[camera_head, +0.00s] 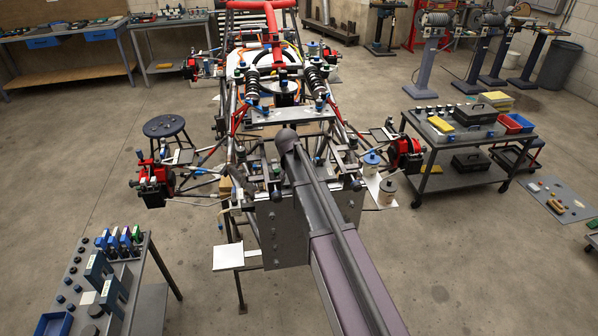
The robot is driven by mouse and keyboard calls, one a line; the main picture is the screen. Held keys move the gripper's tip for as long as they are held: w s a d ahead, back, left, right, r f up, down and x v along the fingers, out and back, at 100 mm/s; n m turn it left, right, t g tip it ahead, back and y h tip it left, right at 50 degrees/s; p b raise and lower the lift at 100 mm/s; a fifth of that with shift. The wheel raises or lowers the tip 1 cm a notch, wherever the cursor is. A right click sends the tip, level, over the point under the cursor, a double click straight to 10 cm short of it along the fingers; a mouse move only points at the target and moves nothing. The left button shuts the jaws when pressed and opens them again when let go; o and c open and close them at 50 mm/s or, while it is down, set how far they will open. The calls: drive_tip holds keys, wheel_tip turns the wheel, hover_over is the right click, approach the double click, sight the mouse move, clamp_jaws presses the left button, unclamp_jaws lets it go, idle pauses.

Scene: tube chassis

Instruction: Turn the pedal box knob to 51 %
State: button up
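The tube chassis (228,125) stands in the middle of the camera_head view, with red and dark tubes, two black coil springs and red-and-black units at its corners. At its near end is a grey bolted plate (285,235) with a crowd of small brackets and blue-topped fittings above it. I cannot pick out the pedal box knob or read its setting; my arm covers part of this near end. My arm runs from the bottom edge up to a rounded grey joint over the chassis. My gripper is not visible, and whether it touches anything cannot be told.
A cart with tool cases and red and blue bins (430,144) stands right of the chassis. A small bench (75,290) with blue items is at lower left. A dark round stool (164,126) stands left of the chassis. Open concrete floor lies on both sides.

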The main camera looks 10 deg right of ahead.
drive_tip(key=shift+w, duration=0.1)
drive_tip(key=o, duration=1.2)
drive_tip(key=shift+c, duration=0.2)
